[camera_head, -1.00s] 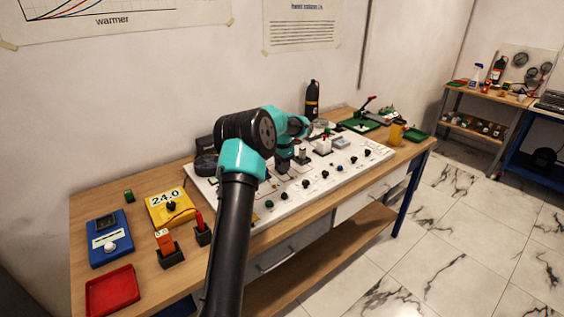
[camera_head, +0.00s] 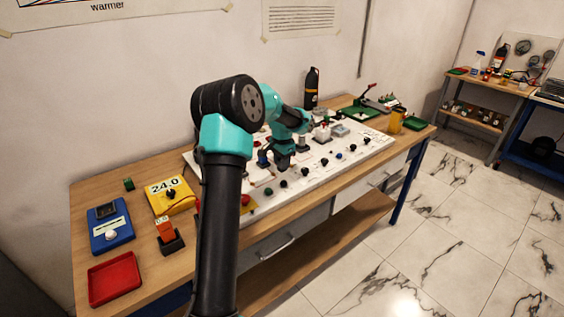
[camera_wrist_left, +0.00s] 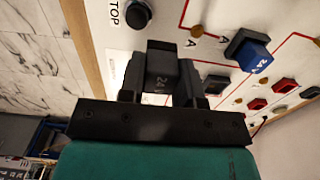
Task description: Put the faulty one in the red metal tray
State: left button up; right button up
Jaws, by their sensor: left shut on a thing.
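My left gripper (camera_head: 284,168) is over the white panel board (camera_head: 325,180) in the head view. Whether the block is clear of the board, I cannot tell. A blue block (camera_wrist_left: 250,52), also marked with a 24, sits on the board beside it. The red metal tray (camera_head: 114,280) lies empty at the near left of the bench, well away from the gripper. My right gripper is not in view.
A blue meter (camera_head: 110,228), a yellow unit reading 24.0 (camera_head: 170,197) and an orange item in a black holder (camera_head: 167,235) stand near the tray. Knobs and small parts cover the board. A black bottle (camera_head: 312,88) stands behind it.

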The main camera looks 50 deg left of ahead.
pick_arm(q)
jog(key=s+d+f+m, duration=0.1)
jog(key=d+m, duration=0.1)
jog(key=d, duration=0.9)
jog(key=s+d+m, duration=0.2)
jog(key=d+m, duration=0.1)
jog(key=d, duration=0.9)
jog(key=s+d+f+m, duration=0.1)
jog(key=s+d+m, duration=0.3)
jog(key=s+d, duration=0.6)
jog(key=d, duration=0.4)
jog(key=shift+s+f, duration=0.2)
jog(key=shift+s, duration=0.2)
jog(key=shift+a, duration=0.15)
